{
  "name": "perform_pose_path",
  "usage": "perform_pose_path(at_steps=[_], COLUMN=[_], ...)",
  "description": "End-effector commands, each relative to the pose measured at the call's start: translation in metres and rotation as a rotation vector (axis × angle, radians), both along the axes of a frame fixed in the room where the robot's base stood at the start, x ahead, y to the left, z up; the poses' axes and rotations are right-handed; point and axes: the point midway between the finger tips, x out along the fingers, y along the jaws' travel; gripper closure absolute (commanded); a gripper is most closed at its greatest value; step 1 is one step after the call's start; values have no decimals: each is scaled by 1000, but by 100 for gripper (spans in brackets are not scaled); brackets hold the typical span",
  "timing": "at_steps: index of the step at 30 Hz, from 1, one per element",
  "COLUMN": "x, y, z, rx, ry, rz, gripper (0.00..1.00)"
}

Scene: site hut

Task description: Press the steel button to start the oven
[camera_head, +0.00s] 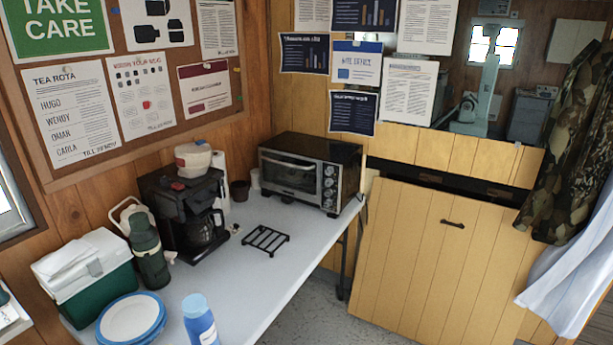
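The toaster oven (290,172) stands at the far end of the white table, against the wood-panelled wall. It has a black top, a steel-framed glass door with a bar handle, and a control panel (330,188) on the right of its front. Several round controls run down the panel. Which of them is the steel button is too small to tell. The door looks shut. My gripper is not directly in view. A pale arm-like shape shows in the mirror-like panel at the upper right, but no fingers can be made out there.
A black metal trivet (265,240) lies on the table (235,285) in front of the oven. A coffee maker (182,212) stands to the left. A flask (149,252), cool box (84,280), blue plates (132,318) and blue bottle (199,320) are nearer. Table around the trivet is clear.

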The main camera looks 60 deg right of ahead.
Motion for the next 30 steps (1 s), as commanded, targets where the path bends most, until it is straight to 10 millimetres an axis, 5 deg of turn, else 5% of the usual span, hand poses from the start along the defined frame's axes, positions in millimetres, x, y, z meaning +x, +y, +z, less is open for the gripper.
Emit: perform_pose_path(at_steps=[17, 30], x=[0, 0], y=[0, 0], z=[0, 0], rx=[0, 0], ry=[0, 0], rz=[0, 0], gripper=[100, 100])
